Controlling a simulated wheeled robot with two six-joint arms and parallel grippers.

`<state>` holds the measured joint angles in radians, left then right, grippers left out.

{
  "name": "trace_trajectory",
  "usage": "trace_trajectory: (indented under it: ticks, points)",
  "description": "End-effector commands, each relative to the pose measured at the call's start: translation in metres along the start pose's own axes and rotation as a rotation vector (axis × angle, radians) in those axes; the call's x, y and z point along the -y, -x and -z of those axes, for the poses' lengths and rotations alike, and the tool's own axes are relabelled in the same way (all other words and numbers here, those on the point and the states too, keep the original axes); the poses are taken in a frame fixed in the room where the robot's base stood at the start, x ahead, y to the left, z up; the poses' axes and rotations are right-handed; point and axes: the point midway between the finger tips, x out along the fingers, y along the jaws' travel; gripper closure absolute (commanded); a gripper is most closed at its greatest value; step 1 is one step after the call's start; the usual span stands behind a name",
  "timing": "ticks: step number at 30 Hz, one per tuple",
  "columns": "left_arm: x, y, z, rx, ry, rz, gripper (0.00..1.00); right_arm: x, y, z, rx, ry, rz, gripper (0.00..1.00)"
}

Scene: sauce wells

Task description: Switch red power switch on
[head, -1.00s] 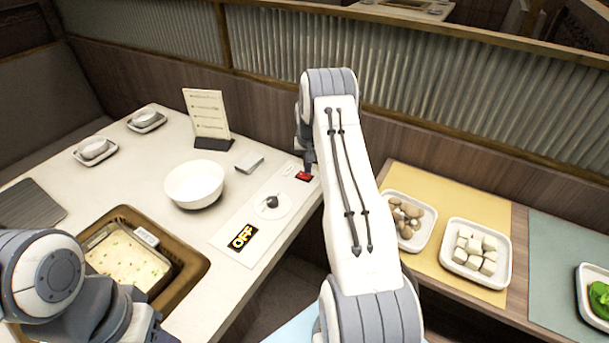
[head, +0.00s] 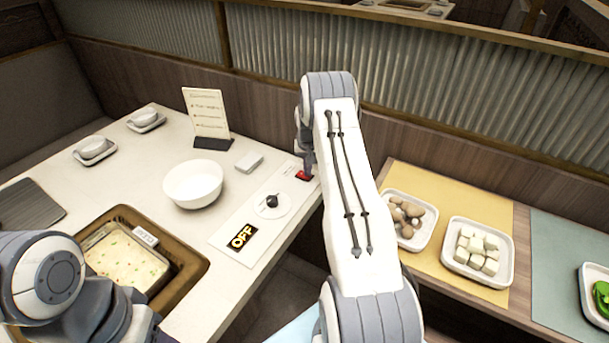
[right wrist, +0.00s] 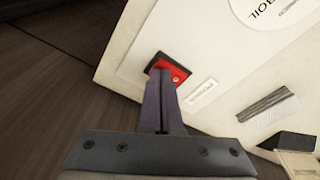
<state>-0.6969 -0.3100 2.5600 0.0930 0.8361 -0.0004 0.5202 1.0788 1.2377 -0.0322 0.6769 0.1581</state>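The red power switch (head: 303,176) sits at the far right corner of a white control panel on the pale table; it also shows in the right wrist view (right wrist: 172,68). My right gripper (head: 308,166) points down at it. In the right wrist view my right gripper's fingers (right wrist: 160,76) are together, with nothing between them, and their tips overlap the switch's near edge. I cannot tell whether they press it. The panel display (head: 242,237) reads OFF. A black knob (head: 272,201) sits on a white dial. My left arm shows at the lower left, but its gripper does not show.
A white bowl (head: 194,184) and a menu stand (head: 207,118) are left of the panel. A side counter at right carries dishes of mushrooms (head: 405,213) and white cubes (head: 478,249).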

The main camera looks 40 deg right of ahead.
Motion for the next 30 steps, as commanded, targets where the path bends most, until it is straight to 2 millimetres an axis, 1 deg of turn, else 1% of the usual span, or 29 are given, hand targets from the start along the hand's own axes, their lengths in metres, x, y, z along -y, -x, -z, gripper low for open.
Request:
trace_trajectory:
  ticks: [3,8,30]
  points:
    - [0.000,-0.001,0.000,0.000,0.000,0.000,0.50,0.000,-0.002,0.000,-0.001,0.000,0.000,1.00]
    - [0.000,0.002,0.000,0.000,0.000,0.000,0.50,0.000,0.002,0.001,-0.001,0.000,0.000,1.00]
    - [-0.003,0.040,0.002,0.000,0.000,0.000,0.50,0.000,0.060,0.009,0.000,0.000,0.000,1.00]
